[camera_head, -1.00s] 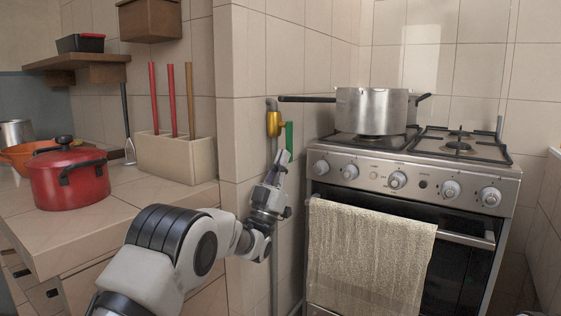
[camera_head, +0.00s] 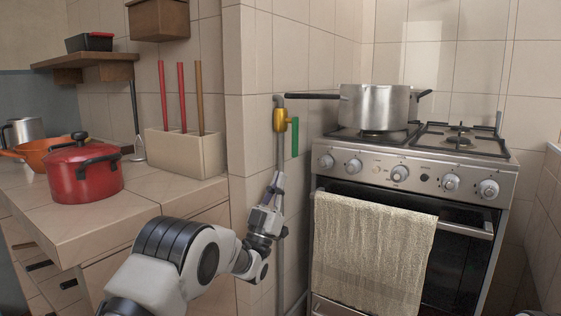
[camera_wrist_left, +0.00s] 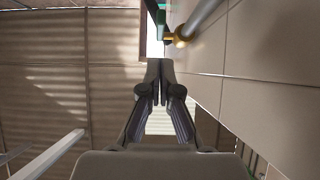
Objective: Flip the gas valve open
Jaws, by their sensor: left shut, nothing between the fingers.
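The gas valve has a yellow brass body (camera_head: 280,121) on a grey vertical pipe (camera_head: 281,154) beside the tiled wall corner. Its green handle (camera_head: 295,137) stands to the right of the body and points down, alongside the pipe. In the left wrist view the brass body (camera_wrist_left: 180,39) and the green handle (camera_wrist_left: 161,19) show at the top, beyond the fingertips. My left gripper (camera_head: 277,178) is shut and empty, below the valve and apart from the handle. Its closed fingers also show in the left wrist view (camera_wrist_left: 155,82). My right gripper is not in view.
A stove (camera_head: 408,172) with a steel pot (camera_head: 375,107) stands right of the pipe, the pot's long handle reaching toward the valve. A towel (camera_head: 370,250) hangs on the oven door. A red pot (camera_head: 84,178) and a utensil block (camera_head: 188,154) stand on the left counter.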

